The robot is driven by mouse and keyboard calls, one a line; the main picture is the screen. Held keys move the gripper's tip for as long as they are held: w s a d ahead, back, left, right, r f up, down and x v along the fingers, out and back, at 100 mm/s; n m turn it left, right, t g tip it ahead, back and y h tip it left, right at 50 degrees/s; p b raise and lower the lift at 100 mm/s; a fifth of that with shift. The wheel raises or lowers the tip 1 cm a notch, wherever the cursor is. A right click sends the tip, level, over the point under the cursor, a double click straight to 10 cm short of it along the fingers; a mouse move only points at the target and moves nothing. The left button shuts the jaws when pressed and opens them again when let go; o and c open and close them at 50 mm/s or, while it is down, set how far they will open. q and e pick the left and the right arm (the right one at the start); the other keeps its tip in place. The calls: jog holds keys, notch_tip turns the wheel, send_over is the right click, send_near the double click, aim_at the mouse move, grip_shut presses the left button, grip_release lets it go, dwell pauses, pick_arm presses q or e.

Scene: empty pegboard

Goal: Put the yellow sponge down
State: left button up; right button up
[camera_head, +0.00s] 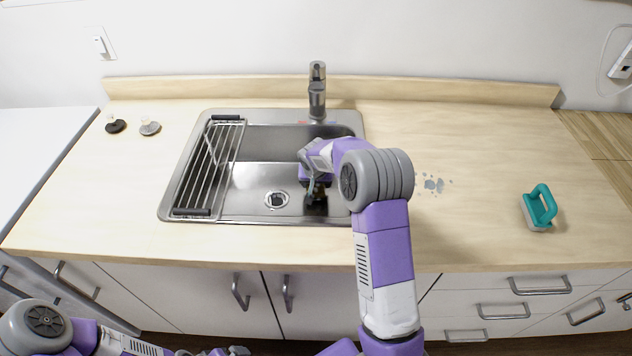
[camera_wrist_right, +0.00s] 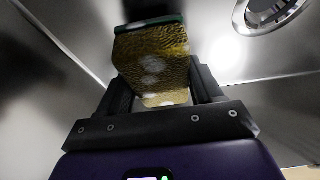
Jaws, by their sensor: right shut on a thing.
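The yellow sponge (camera_wrist_right: 152,62) is between the two fingers of my right gripper (camera_wrist_right: 162,88) in the right wrist view. It has a dark green layer at its far end and white patches on its yellow face. In the head view my right gripper (camera_head: 316,190) reaches down into the right part of the sink basin (camera_head: 250,178), and the sponge is mostly hidden there by the gripper and arm. I cannot tell if the sponge touches the basin floor. My left gripper (camera_head: 226,351) is only partly seen at the bottom edge.
A wire rack (camera_head: 210,165) covers the sink's left side. The faucet (camera_head: 317,92) stands behind. A teal-handled brush (camera_head: 538,208) is on the counter at right, near a grey-blue stain (camera_head: 434,185). Two stoppers (camera_head: 116,126) lie at left. The counter left of the sink is mostly clear.

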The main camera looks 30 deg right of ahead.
jog(key=shift+f, duration=0.1)
jog(key=o, duration=1.1)
jog(key=shift+r+p, duration=0.65)
jog(key=shift+p, duration=0.05)
jog(key=p+v, duration=0.2)
jog(key=v, duration=1)
jog(key=shift+a, duration=0.1)
